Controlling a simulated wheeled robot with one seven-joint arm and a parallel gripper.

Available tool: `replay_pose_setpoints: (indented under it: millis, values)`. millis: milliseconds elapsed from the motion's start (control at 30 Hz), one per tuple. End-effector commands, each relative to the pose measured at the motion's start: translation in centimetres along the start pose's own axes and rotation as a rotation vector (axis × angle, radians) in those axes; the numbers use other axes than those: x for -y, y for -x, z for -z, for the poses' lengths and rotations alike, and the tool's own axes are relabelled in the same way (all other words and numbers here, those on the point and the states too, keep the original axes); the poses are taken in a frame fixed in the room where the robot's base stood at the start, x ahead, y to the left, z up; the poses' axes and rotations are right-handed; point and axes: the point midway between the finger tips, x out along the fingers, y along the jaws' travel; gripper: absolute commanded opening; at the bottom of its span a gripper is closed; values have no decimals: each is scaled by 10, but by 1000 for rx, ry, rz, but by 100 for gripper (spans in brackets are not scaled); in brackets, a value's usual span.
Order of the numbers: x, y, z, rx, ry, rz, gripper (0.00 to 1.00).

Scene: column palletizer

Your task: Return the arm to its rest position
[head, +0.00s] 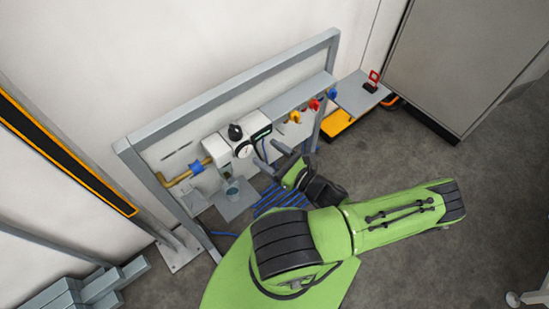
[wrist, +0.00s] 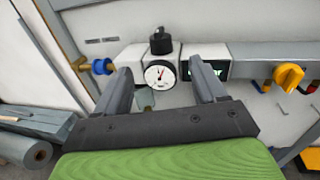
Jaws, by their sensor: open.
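My gripper (head: 272,157) is at the end of my green arm, in front of the grey frame with the gauge unit. In the wrist view its two dark fingers (wrist: 162,88) stand apart with nothing between them. The round white pressure gauge (wrist: 159,74) shows beyond the fingertips, between them. A black knob (wrist: 160,41) sits above the gauge. From the head view my gripper is just right of and below the gauge unit (head: 243,148); I cannot tell the exact gap.
The grey frame (head: 125,147) holds a brass pipe with a blue fitting (head: 196,167) and yellow, red and blue valve handles (head: 295,117). Blue hoses lie below. A grey cabinet (head: 455,60) stands at right. Grey bars (head: 75,292) lie lower left.

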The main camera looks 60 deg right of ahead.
Motion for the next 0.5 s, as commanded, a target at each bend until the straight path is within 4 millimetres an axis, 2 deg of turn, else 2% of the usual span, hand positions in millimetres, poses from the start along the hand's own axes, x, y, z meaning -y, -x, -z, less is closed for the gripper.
replay_pose_setpoints:
  millis: [133, 500]
  values:
    - [0, 18, 1, -2, 1, 0, 70]
    - [0, 20, 0, 1, 0, -2, 70]
